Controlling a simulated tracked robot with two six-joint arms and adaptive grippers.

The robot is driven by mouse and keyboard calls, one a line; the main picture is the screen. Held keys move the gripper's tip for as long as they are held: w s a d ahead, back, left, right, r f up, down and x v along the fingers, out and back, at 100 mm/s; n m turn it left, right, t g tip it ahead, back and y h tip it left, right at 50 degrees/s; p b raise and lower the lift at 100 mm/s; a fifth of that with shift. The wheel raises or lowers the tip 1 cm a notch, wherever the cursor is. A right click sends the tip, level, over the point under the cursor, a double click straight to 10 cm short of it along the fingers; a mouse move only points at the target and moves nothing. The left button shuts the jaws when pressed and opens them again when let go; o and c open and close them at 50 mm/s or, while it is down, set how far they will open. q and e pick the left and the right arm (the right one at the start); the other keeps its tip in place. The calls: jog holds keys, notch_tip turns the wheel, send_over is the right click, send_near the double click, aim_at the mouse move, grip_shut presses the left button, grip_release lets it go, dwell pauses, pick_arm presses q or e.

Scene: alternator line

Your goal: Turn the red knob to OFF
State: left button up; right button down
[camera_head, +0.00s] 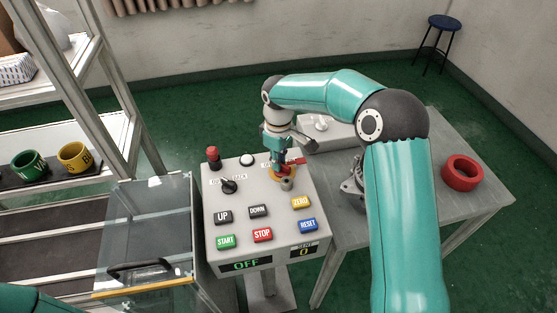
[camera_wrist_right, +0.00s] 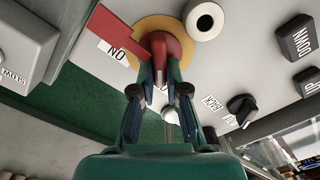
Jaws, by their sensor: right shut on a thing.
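The red knob (camera_head: 296,161) sits on a yellow disc (camera_wrist_right: 152,24) on the sloped top of the grey control box (camera_head: 215,200). In the right wrist view the knob's long red handle (camera_wrist_right: 112,38) points to the upper left, beside a label reading ON. My right gripper (camera_wrist_right: 160,58) is shut on the hub of the red knob, with its fingers on either side. In the head view my right gripper (camera_head: 277,160) comes down on the knob from above and hides part of it. My left gripper is not in view.
The box carries a red mushroom button (camera_head: 213,155), a black selector (camera_head: 229,186), and several push buttons such as STOP (camera_head: 262,235). A clear-lidded case (camera_head: 150,220) stands left; a table with a red ring (camera_head: 462,173) stands right.

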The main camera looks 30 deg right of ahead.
jog(key=shift+w+r, duration=0.15)
jog(key=c, duration=1.2)
grip_release()
notch_tip(320, 180, up, 12)
jog(key=shift+f, duration=0.15)
